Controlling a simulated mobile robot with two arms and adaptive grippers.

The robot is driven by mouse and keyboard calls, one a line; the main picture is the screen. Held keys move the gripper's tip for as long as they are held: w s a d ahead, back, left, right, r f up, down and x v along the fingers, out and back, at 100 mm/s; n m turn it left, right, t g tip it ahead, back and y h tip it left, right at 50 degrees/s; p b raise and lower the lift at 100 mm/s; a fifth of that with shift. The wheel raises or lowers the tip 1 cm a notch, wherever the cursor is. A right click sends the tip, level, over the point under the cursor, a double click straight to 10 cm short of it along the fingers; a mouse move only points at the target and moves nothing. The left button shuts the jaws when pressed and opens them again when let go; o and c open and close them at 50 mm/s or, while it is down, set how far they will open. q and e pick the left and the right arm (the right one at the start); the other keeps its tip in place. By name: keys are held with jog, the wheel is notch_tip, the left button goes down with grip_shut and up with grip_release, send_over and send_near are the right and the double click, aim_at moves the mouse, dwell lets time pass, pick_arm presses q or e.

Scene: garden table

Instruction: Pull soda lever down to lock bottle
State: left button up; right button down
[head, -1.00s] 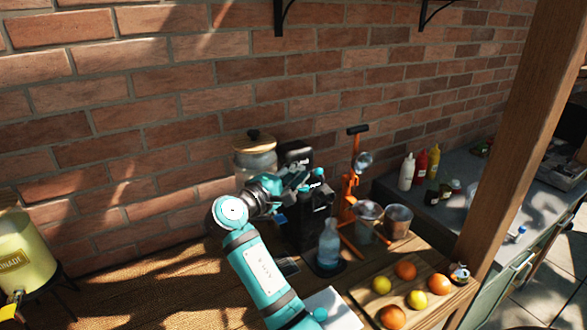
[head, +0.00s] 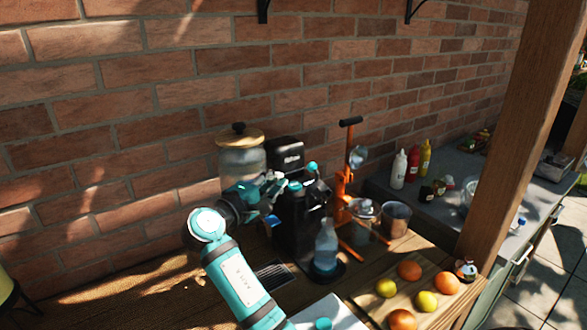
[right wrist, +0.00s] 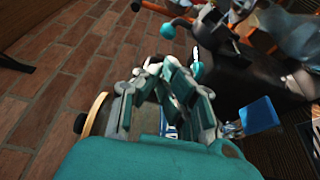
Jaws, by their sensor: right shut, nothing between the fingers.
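The black soda maker (head: 297,222) stands on the wooden table against the brick wall. A clear bottle (head: 326,243) stands upright at its front, on its base; I cannot tell whether it is locked. Teal-tipped parts (head: 312,168) show at the machine's top, apparently the lever; its exact angle is unclear. My right gripper (head: 274,187) is shut and empty, just left of the machine's top. In the right wrist view its fingers (right wrist: 172,88) show beside the black body (right wrist: 245,68), with a teal knob (right wrist: 168,31) beyond them. My left gripper is not in view.
A glass jar with a wooden lid (head: 240,137) stands close behind my right gripper. An orange press (head: 344,186) and metal cups (head: 396,219) stand right of the machine. A board with fruit (head: 447,305) lies in front right.

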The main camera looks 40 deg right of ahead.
aim_at(316, 184)
jog(key=p+x, duration=0.3)
jog(key=x, duration=0.6)
jog(key=shift+f+p, duration=0.1)
jog(key=shift+p, duration=0.3)
jog(key=shift+w+d+f, duration=0.15)
jog(key=shift+w+d, duration=0.1)
jog(key=shift+d, duration=0.25)
